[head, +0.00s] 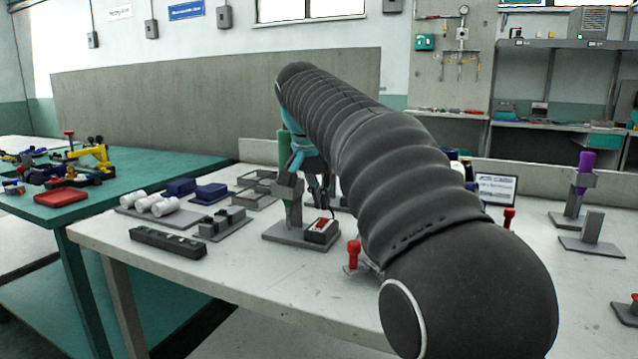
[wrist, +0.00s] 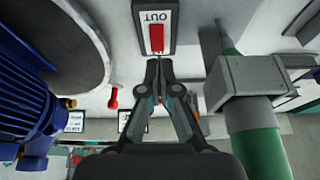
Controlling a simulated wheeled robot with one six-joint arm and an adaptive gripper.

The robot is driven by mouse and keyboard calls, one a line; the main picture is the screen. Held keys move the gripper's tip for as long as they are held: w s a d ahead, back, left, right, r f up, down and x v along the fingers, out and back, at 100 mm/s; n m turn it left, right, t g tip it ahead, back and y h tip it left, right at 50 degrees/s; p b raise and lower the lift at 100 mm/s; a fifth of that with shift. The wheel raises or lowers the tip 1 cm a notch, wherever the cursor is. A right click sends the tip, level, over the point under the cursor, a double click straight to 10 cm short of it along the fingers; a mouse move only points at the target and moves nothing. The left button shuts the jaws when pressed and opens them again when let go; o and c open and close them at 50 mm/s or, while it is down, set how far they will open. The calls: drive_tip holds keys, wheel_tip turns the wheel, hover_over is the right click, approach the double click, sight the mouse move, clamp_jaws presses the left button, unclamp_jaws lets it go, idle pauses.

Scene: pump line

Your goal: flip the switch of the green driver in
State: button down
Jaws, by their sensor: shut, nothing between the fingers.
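The green driver (head: 283,146) stands upright in a grey clamp post on a flat base plate (head: 275,236). In the wrist view its green body (wrist: 258,145) and grey clamp (wrist: 248,78) are at the right. Its switch box (head: 320,231) sits on the same plate, with a red switch (wrist: 156,38) on a white face. The word OUT shows upside down beyond the red part. My gripper (wrist: 158,62) is shut and empty, its tips just below the red switch in the wrist view. I cannot tell whether they touch it. In the head view my arm partly hides the gripper.
A blue motor (wrist: 25,90) and a round grey plate (wrist: 70,45) are left in the wrist view. A red-topped peg (head: 353,254) stands right of the switch box. White cylinders (head: 163,206) and a dark bar (head: 167,242) lie left. The front table strip is clear.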

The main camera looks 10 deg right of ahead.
sight(322, 223)
drive_tip(key=shift+x, duration=1.05)
drive_tip(key=shift+s+f, duration=0.1)
drive_tip(key=shift+f, duration=0.2)
drive_tip(key=shift+a, duration=0.1)
drive_tip(key=shift+s+a+r, duration=0.15)
drive_tip(key=shift+s+a, duration=0.25)
drive_tip(key=shift+s, duration=0.2)
